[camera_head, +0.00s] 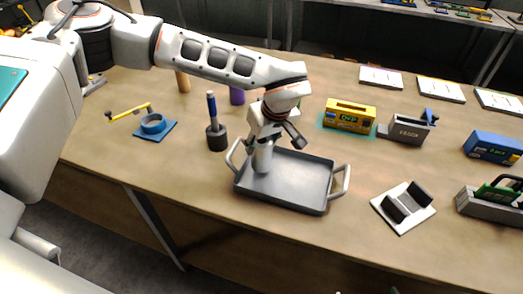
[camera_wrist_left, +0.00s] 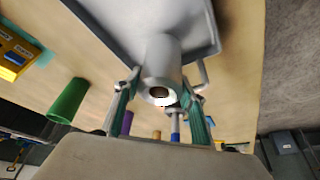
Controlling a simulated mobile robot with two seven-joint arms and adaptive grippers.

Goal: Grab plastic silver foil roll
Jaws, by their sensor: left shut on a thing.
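The silver foil roll (camera_head: 263,158) is a pale grey upright cylinder at the left end of the grey tray (camera_head: 300,203). My left gripper (camera_head: 267,137) is above it, shut on its upper part. In the left wrist view the roll (camera_wrist_left: 162,58) shows its hollow end between the two green-padded fingers of my left gripper (camera_wrist_left: 160,98). The tray (camera_wrist_left: 110,22) lies behind it there. I cannot tell whether the roll's lower end touches the tray. Small bits at the bottom edge of the head view may be my right gripper; too little shows to tell.
A blue-handled tool stands in a black holder (camera_head: 217,139) left of the tray. A purple cylinder (camera_head: 237,96) and a green cylinder (camera_wrist_left: 68,101) stand behind. A yellow box (camera_head: 349,116), a grey box (camera_head: 409,129) and a white-based stand (camera_head: 404,208) are to the right. The front table strip is clear.

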